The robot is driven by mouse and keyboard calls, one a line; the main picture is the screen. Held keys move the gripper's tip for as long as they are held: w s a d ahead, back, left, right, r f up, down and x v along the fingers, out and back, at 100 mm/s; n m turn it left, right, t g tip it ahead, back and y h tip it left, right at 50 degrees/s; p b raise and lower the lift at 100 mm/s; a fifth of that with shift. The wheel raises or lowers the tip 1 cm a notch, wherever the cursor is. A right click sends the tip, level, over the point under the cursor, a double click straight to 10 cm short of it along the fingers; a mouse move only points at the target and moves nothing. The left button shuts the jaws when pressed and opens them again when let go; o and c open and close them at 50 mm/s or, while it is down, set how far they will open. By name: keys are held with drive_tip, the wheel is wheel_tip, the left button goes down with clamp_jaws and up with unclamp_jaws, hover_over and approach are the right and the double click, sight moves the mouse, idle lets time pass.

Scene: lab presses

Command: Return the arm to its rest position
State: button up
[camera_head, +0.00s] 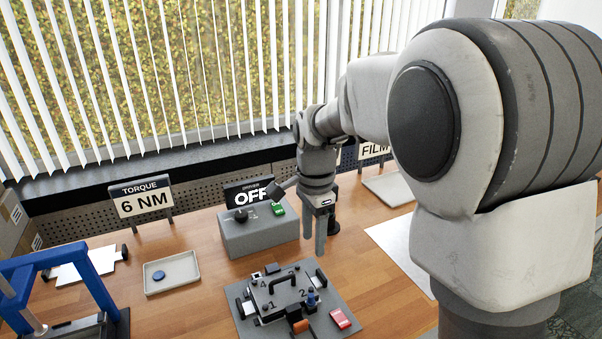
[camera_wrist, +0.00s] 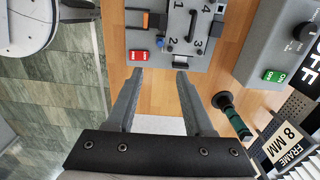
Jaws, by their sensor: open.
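My gripper (camera_head: 314,238) hangs pointing down over the wooden bench, between the grey control box and the fixture plate in the head view. In the wrist view its two fingers (camera_wrist: 159,76) are spread apart with nothing between them. My arm is bent, coming in from the right of the head view, and its large shoulder hides much of that side. The fixture plate (camera_head: 243,316), with a black handle and numbered corners, lies below and in front of the gripper; its plate also shows in the wrist view (camera_wrist: 137,38).
The grey control box (camera_head: 258,239) stands behind the plate, near my gripper, with an OFF display above. A shallow tray (camera_head: 183,272) holds a blue disc. A blue frame (camera_head: 80,262) stands at left. A dark, teal-handled tool (camera_wrist: 237,122) is right of the fingers in the wrist view.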

drive_tip(key=s+d+r+n+t, duration=0.2)
drive_tip(key=s+d+r+n, duration=0.2)
drive_tip(key=s, duration=0.6)
drive_tip(key=s+d+r+n+t, duration=0.3)
drive_tip(key=s+d+r+n, duration=0.1)
drive_tip(key=s+n, duration=0.5)
drive_tip(key=shift+s+d+r+n+t, duration=0.2)
drive_tip(key=shift+s+d+n+t, duration=0.1)
drive_tip(key=shift+s+d, duration=0.3)
drive_tip(key=shift+s+a, duration=0.1)
drive_tip(key=shift+a, duration=0.15)
